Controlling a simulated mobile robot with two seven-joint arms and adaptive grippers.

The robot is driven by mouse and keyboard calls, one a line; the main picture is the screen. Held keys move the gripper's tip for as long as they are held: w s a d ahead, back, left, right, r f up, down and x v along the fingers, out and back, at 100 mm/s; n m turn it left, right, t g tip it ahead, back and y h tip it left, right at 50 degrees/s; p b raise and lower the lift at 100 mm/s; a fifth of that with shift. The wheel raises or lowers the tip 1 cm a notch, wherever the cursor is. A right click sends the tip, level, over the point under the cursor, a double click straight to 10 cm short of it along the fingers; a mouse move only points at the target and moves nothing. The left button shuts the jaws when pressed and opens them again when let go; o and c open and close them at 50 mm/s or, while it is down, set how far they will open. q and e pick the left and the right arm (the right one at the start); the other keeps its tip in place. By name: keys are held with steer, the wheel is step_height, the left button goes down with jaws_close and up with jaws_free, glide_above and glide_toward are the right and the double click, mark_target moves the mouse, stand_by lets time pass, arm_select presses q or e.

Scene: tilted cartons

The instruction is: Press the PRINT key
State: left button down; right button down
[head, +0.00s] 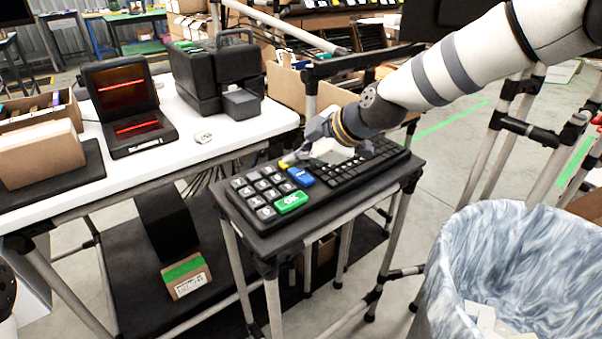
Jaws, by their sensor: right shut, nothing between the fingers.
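A black keypad (325,185) lies on a small dark stand (258,240). Its left part has grey keys, a large green key (291,202), a blue key (301,176) and a yellow key (283,165). The lettering on the keys is too small to read surely, so I cannot tell which one is PRINT. My right gripper (291,159) reaches in from the upper right, shut and empty. Its fingertips are just over the keypad by the yellow and blue keys; I cannot tell whether they touch. It hides part of the keypad's back edge. My left gripper is out of view.
A white table (190,158) on the left holds a scanner with red lines (125,105), a black printer-like machine (215,75) and a tilted carton (40,152). A bin with a plastic liner (520,255) stands at the front right. Pipe frames stand behind the stand.

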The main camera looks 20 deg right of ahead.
mark_target(300, 176)
steer(key=shift+f, duration=0.15)
stand_by(0.7)
steer(key=shift+f, duration=0.25)
